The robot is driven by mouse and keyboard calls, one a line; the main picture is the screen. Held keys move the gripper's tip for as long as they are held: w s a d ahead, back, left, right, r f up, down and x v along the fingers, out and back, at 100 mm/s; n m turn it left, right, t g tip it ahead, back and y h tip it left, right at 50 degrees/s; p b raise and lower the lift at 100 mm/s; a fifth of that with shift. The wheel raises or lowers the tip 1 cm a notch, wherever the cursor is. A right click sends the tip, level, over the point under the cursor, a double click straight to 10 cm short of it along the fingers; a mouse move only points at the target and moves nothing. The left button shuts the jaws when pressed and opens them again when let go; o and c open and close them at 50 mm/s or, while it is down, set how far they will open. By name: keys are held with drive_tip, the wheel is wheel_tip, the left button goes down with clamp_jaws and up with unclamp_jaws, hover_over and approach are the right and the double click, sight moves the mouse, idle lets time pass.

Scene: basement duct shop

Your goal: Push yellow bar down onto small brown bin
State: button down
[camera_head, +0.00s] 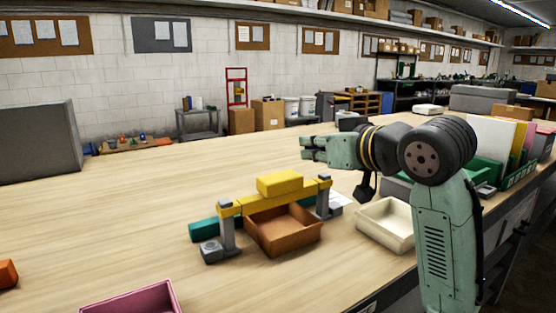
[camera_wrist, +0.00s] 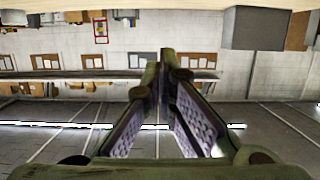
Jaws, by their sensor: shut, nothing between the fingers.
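The yellow bar (camera_head: 229,207) spans two grey posts in the head view, with a raised yellow block (camera_head: 280,184) on its middle. The small brown bin (camera_head: 283,239) sits open on the table below the bar; its inside looks empty. My gripper (camera_head: 306,148) is above and behind the bar, to its right in the picture, pointing left and apart from it. The gripper also shows in the wrist view (camera_wrist: 166,62), its fingertips together with nothing held. The wrist view shows neither bar nor bin.
A cream bin (camera_head: 384,224) stands right of the brown bin. A pink bin (camera_head: 135,301) is at the front left, with an orange object (camera_head: 7,273) at the left edge. A teal piece (camera_head: 203,231) lies by the left post. The table's left middle is clear.

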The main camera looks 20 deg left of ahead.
drive_tip(key=p, duration=0.1)
hover_over(287, 181)
drive_tip(key=a, duration=0.1)
drive_tip(key=shift+w+f, duration=0.2)
drive_tip(key=shift+f, duration=0.4)
drive_tip(key=shift+w+f, duration=0.15)
drive_tip(key=shift+f, duration=0.45)
wheel_tip(287, 181, down, 3)
drive_tip(key=shift+d+r, duration=0.1)
drive_tip(key=shift+r, duration=0.05)
drive_tip(key=shift+f, duration=0.65)
wheel_tip(287, 181, down, 4)
drive_tip(key=shift+f+b, duration=0.15)
drive_tip(key=shift+b, duration=0.8)
drive_tip(key=shift+r, duration=0.25)
